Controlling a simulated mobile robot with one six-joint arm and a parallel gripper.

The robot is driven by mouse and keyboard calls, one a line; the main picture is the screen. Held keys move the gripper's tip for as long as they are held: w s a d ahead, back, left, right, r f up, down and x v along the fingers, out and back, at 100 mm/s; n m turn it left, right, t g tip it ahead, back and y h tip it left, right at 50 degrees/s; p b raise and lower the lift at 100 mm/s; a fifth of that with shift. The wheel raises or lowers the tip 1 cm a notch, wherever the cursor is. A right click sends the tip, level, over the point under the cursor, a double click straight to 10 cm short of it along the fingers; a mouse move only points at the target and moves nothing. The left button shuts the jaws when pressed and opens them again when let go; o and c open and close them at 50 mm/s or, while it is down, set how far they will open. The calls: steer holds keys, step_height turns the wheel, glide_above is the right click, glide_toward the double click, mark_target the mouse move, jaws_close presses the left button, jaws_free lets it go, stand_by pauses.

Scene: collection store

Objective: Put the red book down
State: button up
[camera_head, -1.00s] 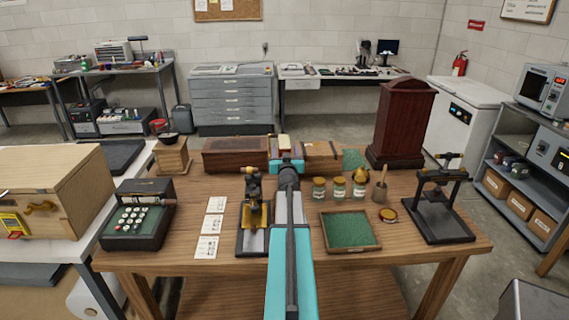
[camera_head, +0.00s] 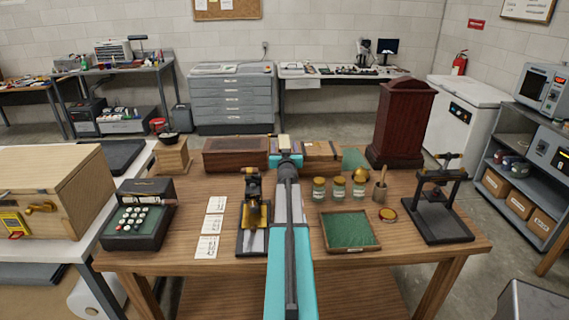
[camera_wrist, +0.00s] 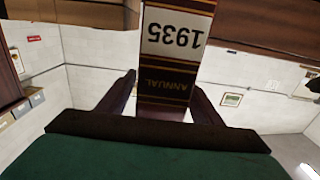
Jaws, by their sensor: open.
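The red book (camera_wrist: 178,50) shows in the wrist view as a dark red spine with gold lines. My gripper (camera_wrist: 164,84) is open, with one dark finger at either side of the spine's end. A gap shows beside the spine at the right; whether the left finger touches it I cannot tell. In the head view my gripper (camera_head: 285,158) is at the back of the wooden table (camera_head: 400,270), mostly hidden by my arm. A small cream piece shows just beyond it; the book's support is hidden.
A dark wooden box (camera_head: 235,155) stands left of my gripper, and a brown box (camera_head: 322,152) right of it. A tall red-brown cabinet (camera_head: 402,122) stands at back right. Jars (camera_head: 338,190), a green-lined tray (camera_head: 350,231) and a brass instrument (camera_head: 253,215) flank my arm.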

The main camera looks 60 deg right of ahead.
mark_target(284, 141)
jaws_close()
steer(key=shift+r, duration=0.1)
stand_by(0.4)
steer(key=shift+r, duration=0.1)
steer(key=shift+r, duration=0.8)
step_height(284, 141, up, 2)
steer(key=shift+p, duration=0.75)
steer(key=r+v, duration=0.1)
steer(key=v, duration=1.5)
steer(key=shift+s+r, duration=0.1)
steer(key=shift+r, duration=0.05)
